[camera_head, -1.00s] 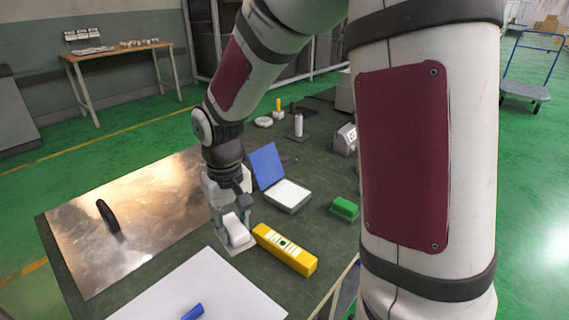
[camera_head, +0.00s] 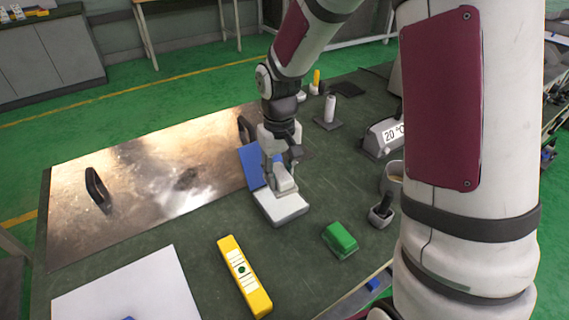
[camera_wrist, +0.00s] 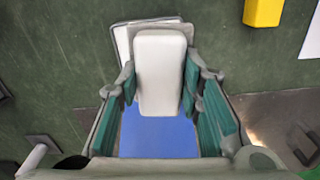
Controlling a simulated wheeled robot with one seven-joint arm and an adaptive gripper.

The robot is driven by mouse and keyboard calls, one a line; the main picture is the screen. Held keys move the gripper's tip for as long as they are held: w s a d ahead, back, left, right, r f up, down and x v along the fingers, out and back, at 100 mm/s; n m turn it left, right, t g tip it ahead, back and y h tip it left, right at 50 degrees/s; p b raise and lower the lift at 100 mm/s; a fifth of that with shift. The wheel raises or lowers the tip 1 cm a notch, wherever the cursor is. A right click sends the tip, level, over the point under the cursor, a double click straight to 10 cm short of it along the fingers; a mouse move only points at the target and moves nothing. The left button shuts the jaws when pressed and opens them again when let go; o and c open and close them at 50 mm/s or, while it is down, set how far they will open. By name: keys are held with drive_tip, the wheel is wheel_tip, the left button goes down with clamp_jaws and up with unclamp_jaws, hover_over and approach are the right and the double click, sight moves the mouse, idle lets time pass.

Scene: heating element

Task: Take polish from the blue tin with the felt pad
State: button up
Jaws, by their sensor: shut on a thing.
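My gripper (camera_head: 283,178) is shut on the felt pad (camera_wrist: 160,72), a pale rounded block between its two fingers in the wrist view. The blue tin is open, with its white filling and pale tray (camera_head: 287,212) flat on the bench and its blue lid (camera_head: 252,166) raised behind. The gripper and pad are over the tin's tray, towards the lid side. In the wrist view the lid (camera_wrist: 158,138) shows below the pad, and the pad hides most of the tray. I cannot tell whether the pad touches the filling.
A yellow box (camera_head: 245,276) and a white sheet (camera_head: 125,290) lie at the front left. A shiny metal plate (camera_head: 150,160) with dark handles covers the left. A green block (camera_head: 340,240), a small pot (camera_head: 381,212) and a temperature display (camera_head: 384,136) stand to the right.

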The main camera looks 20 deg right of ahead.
sight(280, 163)
drive_tip(key=shift+n, duration=0.5)
drive_tip(key=w+f+p, duration=0.1)
drive_tip(key=w+d+f+p, duration=0.1)
drive_tip(key=w, duration=0.1)
drive_tip(key=shift+f, duration=0.25)
drive_tip(key=shift+w+d+f, duration=0.2)
drive_tip(key=shift+w+f, duration=0.15)
drive_tip(key=shift+f, duration=0.15)
drive_tip(key=shift+f+b, duration=1.95)
drive_tip(key=shift+f, duration=0.95)
drive_tip(key=shift+s+f+b, duration=0.1)
drive_tip(key=shift+f+b, duration=0.2)
drive_tip(key=shift+f, duration=0.25)
drive_tip(key=shift+r+p, duration=2.5)
drive_tip(key=shift+r, duration=1.1)
